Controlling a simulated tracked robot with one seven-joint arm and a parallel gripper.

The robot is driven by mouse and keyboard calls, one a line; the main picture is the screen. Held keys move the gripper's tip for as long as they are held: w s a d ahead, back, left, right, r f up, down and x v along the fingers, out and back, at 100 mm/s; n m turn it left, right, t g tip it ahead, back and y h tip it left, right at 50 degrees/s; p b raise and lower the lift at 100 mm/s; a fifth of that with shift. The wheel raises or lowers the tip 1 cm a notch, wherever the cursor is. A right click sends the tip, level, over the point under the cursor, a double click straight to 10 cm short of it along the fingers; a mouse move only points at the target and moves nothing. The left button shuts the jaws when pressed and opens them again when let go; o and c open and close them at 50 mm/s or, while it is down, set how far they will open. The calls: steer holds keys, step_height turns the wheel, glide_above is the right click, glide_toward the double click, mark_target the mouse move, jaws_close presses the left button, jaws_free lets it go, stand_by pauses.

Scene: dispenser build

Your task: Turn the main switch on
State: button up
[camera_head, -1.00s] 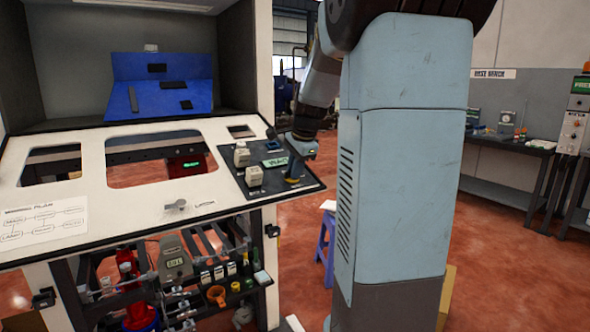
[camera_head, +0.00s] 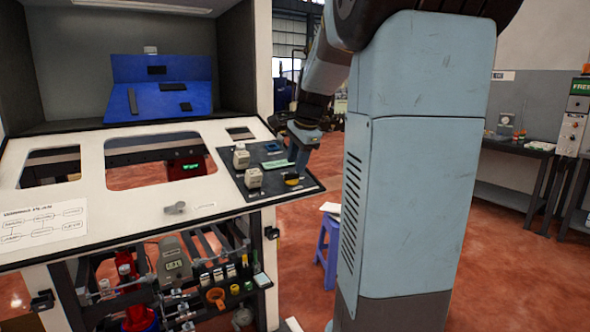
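A black control panel (camera_head: 265,170) sits at the right end of the white sloped desk. On it is a dark knob with a yellow base (camera_head: 292,180) near the lower right corner; it looks like a rotary switch, but I cannot read which control is the main switch. Two cream-coloured switch blocks (camera_head: 253,178) and (camera_head: 241,157) stand at the panel's left.
A green label (camera_head: 275,162) and a blue square part (camera_head: 272,147) are on the panel. A blue cabinet insert (camera_head: 162,86) is behind. A blue stool (camera_head: 328,245) stands right of the desk, with open floor beyond.

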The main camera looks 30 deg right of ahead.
steer(key=v, duration=0.9)
steer(key=shift+r, duration=0.3)
steer(key=shift+s+a, duration=0.1)
steer(key=shift+s, duration=0.05)
steer(key=s+a+f+n, duration=0.6)
steer(key=s+a+n, duration=0.3)
steer(key=s, duration=0.1)
steer(key=s+a+f+n+t, duration=0.1)
steer(key=s+a+f+n, duration=0.6)
steer(key=s+a+n, duration=0.1)
steer(key=s+a, duration=0.1)
steer(key=s, duration=0.1)
steer(key=shift+s+a+f+n, duration=0.15)
steer(key=shift+s+a+n, duration=0.15)
steer(key=shift+a+n, duration=0.1)
steer(key=shift+d, duration=0.15)
